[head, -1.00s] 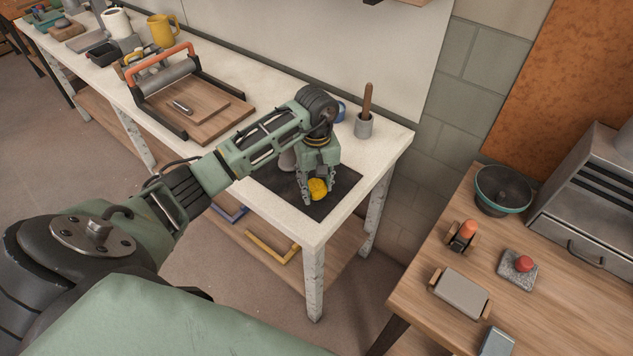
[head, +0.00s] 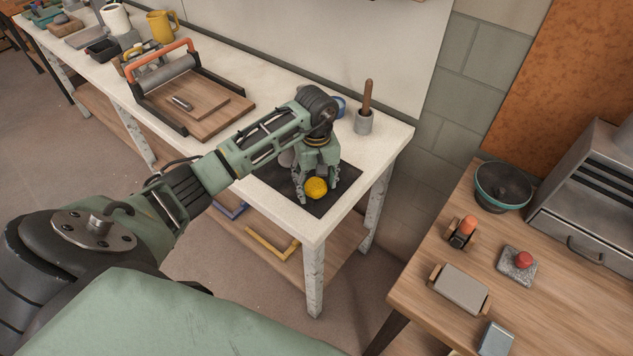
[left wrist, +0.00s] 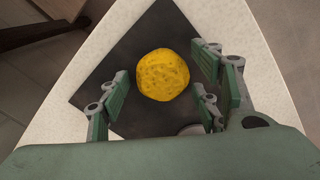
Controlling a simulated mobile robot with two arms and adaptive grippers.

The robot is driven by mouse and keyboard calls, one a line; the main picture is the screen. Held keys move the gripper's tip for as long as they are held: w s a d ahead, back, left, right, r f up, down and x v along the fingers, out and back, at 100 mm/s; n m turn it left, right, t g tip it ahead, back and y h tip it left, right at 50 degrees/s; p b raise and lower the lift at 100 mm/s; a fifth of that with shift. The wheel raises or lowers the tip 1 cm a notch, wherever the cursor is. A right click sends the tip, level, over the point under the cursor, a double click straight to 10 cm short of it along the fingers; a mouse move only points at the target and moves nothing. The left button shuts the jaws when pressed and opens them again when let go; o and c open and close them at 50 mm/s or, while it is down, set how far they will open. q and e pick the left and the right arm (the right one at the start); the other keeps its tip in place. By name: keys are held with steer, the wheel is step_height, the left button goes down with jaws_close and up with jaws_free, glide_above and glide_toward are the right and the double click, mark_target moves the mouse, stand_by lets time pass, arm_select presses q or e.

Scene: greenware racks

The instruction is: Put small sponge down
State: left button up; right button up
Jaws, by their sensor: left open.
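The small sponge (head: 316,188) is a round yellow piece on the dark mat (head: 341,197) at the near end of the white bench. My left gripper (head: 318,190) is above it, pointing down, with its fingers spread to either side. In the left wrist view the sponge (left wrist: 162,75) lies between the open fingers (left wrist: 160,92), with visible gaps to them, and the mat (left wrist: 125,50) shows around it. My right gripper is not in view.
Behind the gripper, a grey cup with a brown-handled tool (head: 364,121) and a partly hidden blue item (head: 339,105) stand on the bench (head: 398,136). A slab roller (head: 190,95) stands farther left. A wooden table (head: 420,280) with several items is at right.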

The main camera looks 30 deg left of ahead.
mark_target(317, 183)
arm_select(q)
steer(key=shift+r, duration=0.2)
steer(key=shift+w+r, duration=0.1)
steer(key=shift+r, duration=0.25)
step_height(317, 183, up, 11)
steer(key=b, duration=0.3)
steer(key=shift+d, duration=0.1)
